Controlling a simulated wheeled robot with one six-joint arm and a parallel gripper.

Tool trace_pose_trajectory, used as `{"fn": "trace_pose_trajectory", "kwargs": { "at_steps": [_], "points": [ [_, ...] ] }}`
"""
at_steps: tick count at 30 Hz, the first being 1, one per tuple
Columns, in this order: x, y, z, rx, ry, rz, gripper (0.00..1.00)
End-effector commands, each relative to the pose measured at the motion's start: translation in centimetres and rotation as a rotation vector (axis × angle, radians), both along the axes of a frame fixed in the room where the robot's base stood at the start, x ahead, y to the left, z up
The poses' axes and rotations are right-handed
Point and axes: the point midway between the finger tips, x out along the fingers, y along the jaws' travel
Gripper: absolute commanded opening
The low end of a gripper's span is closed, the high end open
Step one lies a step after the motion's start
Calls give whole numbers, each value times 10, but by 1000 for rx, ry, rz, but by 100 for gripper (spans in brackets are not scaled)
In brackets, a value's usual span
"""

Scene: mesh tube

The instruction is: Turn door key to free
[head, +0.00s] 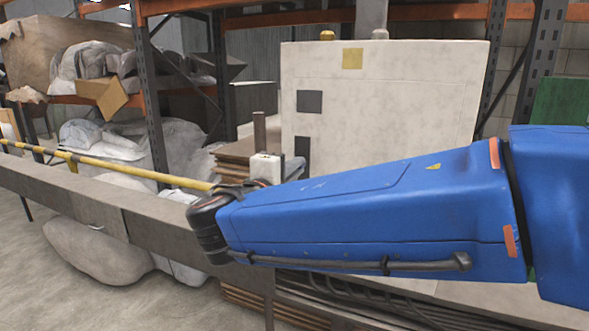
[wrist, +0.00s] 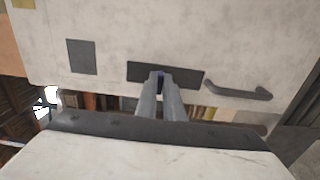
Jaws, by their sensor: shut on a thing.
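A pale cabinet door (wrist: 180,35) fills the top of the wrist view, and the pale cabinet (head: 400,100) also shows in the head view. A dark rectangular plate (wrist: 190,75) sits low on the door, with a dark bar handle (wrist: 238,91) to its right. My gripper (wrist: 161,77) reaches the plate from below in the wrist view, its two grey fingers close together. They are shut on the door key (wrist: 161,75), of which only a small dark-blue bit shows between the tips. The rest of the key and its turn angle are hidden.
Another dark square plate (wrist: 81,57) is on the door, left of the key plate. In the head view, a yellow bar (head: 120,168) runs along a grey beam (head: 90,205) at left. Shelving with wrapped bundles (head: 90,135) stands behind.

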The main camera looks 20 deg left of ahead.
Motion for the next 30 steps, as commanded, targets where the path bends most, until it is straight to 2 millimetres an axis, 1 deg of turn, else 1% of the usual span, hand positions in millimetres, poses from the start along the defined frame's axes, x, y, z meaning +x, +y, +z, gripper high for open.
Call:
{"fn": "trace_pose_trajectory", "kwargs": {
  "at_steps": [12, 13, 15, 25, 28, 30],
  "points": [
    [0, 0, -1, 6, 2, -1, 0],
    [0, 0, -1, 6, 2, -1, 12],
    [0, 0, -1, 6, 1, -1, 27],
    [-2, 0, 0, 6, 1, 0, 27],
    [-8, 1, 0, 6, 0, 1, 27],
    [-17, 2, 0, 6, 0, 2, 27]
  ]
}}
